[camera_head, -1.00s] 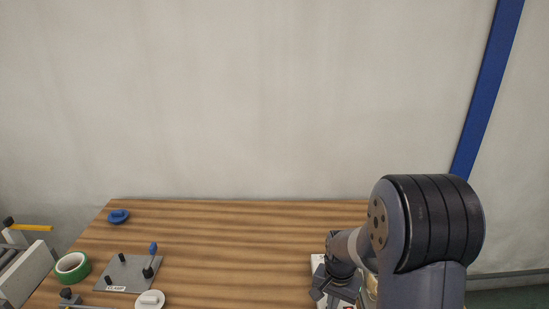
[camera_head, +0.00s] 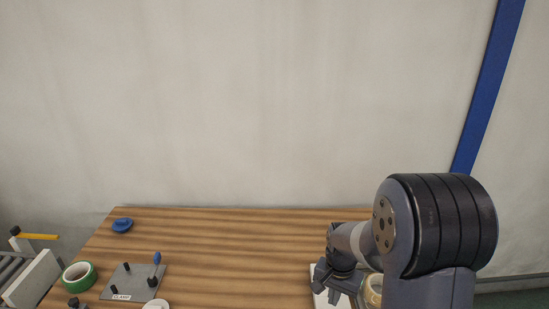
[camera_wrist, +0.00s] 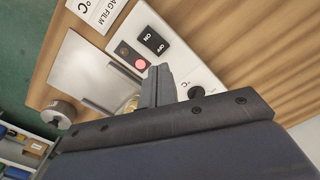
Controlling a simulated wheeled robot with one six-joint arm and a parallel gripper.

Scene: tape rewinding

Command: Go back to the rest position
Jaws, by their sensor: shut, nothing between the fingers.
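My gripper (camera_wrist: 158,86) is shut and empty in the wrist view, its fingers together over a white control panel (camera_wrist: 183,60). The panel has a black on/off switch (camera_wrist: 154,42), a lit red button (camera_wrist: 141,64) and a black knob (camera_wrist: 195,92). I cannot tell whether the fingertips touch it. In the head view my gripper (camera_head: 328,288) is low at the right of the wooden table (camera_head: 230,250), partly hidden by my arm.
A grey clamp plate (camera_head: 133,284), a green tape roll (camera_head: 79,276) and a blue part (camera_head: 122,225) are on the table's left. A tan roll (camera_head: 373,290) is beside my arm. A metal plate (camera_wrist: 91,77) adjoins the panel. The table's middle is clear.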

